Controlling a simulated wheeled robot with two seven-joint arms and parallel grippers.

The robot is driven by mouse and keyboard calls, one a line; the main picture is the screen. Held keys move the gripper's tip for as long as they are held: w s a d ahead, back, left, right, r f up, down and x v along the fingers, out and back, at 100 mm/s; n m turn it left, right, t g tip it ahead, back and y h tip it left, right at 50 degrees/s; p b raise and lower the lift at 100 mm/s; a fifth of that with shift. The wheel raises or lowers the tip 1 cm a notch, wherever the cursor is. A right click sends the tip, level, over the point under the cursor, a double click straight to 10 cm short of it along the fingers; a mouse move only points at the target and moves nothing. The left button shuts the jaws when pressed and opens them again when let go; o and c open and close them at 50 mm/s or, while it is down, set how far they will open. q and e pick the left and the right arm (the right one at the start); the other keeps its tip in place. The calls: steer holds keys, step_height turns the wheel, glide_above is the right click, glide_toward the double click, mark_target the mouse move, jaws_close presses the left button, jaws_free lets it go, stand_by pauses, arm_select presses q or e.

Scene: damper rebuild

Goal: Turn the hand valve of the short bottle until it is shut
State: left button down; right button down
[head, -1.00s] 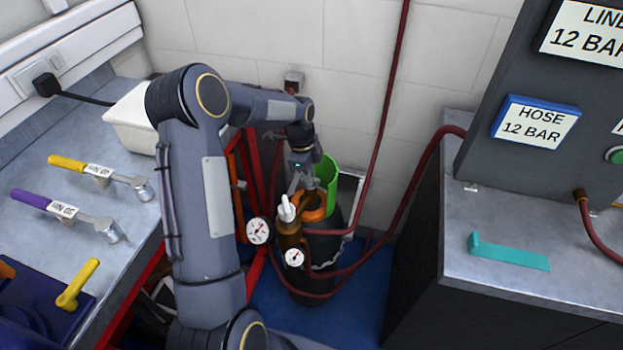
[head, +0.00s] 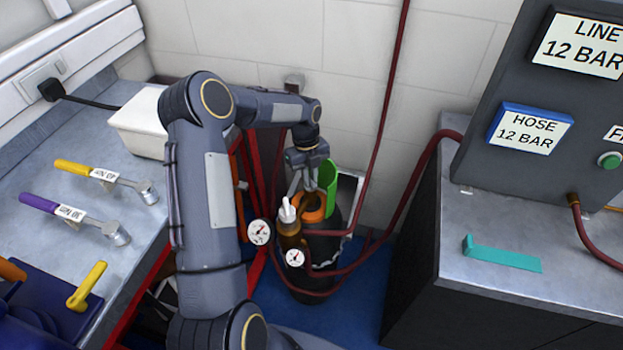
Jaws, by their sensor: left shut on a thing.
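The short bottle (head: 322,248) is dark and stands upright on the blue floor against the wall, with an orange collar (head: 325,205) at its top. My left gripper (head: 302,188) reaches down to the top of the bottle at the orange collar. Its jaws are shut on the hand valve, which is mostly hidden by the fingers and the collar. How far the valve is turned cannot be seen. A green curved piece (head: 328,185) rises right behind the jaws. My right gripper is not in view.
A workbench (head: 95,215) is left, a dark cabinet (head: 415,260) right.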

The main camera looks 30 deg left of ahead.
arm_select(q)
steer(key=m+p, duration=0.1)
steer(key=m, duration=0.2)
steer(key=shift+r+m, duration=0.1)
steer(key=shift+m, duration=0.3)
steer(key=shift+m+y, duration=0.3)
steer(key=shift+m, duration=0.1)
steer(key=shift+g, duration=0.3)
steer(key=shift+d+m+p, duration=0.1)
steer(key=shift+m+p, duration=0.3)
steer(key=shift+m, duration=0.5)
steer(key=shift+m+y, duration=0.3)
steer(key=shift+m, duration=0.9)
steer(key=c, duration=1.3)
jaws_free()
